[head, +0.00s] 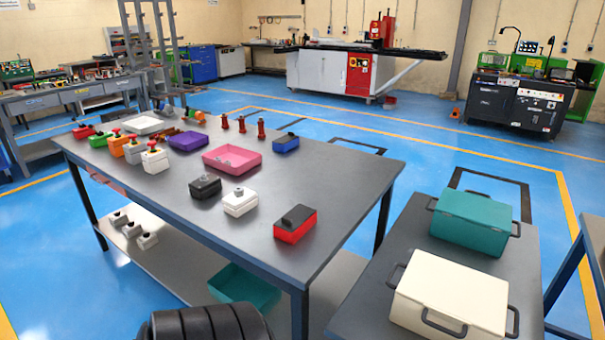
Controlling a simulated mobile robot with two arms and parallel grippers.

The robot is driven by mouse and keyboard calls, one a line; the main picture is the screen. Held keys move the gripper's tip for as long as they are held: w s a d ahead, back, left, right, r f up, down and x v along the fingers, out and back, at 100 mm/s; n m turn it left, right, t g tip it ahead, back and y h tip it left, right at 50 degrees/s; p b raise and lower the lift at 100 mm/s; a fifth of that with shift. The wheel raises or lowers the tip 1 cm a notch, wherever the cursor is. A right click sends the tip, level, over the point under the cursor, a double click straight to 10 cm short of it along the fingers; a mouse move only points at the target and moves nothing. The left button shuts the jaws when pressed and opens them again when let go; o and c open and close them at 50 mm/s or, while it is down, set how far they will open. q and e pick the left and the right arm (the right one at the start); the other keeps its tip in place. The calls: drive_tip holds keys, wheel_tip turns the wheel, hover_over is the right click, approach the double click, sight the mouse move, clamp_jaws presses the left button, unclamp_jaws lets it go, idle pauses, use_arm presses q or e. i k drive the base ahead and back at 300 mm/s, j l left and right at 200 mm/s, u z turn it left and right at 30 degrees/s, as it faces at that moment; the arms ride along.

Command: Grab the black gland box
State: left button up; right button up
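The black gland box (205,188) is a small black box with a grey fitting on top. It sits upright on the large dark grey table (345,190), near its front edge. A white box with a grey fitting (240,202) stands close to its right. A red box with a black top (295,224) stands further right, near the table corner. Neither of my grippers shows in the head view. A black ribbed part at the bottom edge shows no fingers.
A pink tray (232,158), a purple tray (188,141) and a blue box (285,143) lie behind the black box. Several button boxes (155,159) stand to the left. A teal case (470,220) and a cream case (450,290) occupy the right table.

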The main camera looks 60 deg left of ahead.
sight(203, 187)
drive_tip(key=u, duration=2.7)
drive_tip(key=i+j, duration=0.2)
drive_tip(key=j, duration=0.15)
drive_tip(key=i+j, duration=0.4)
drive_tip(key=j, duration=0.25)
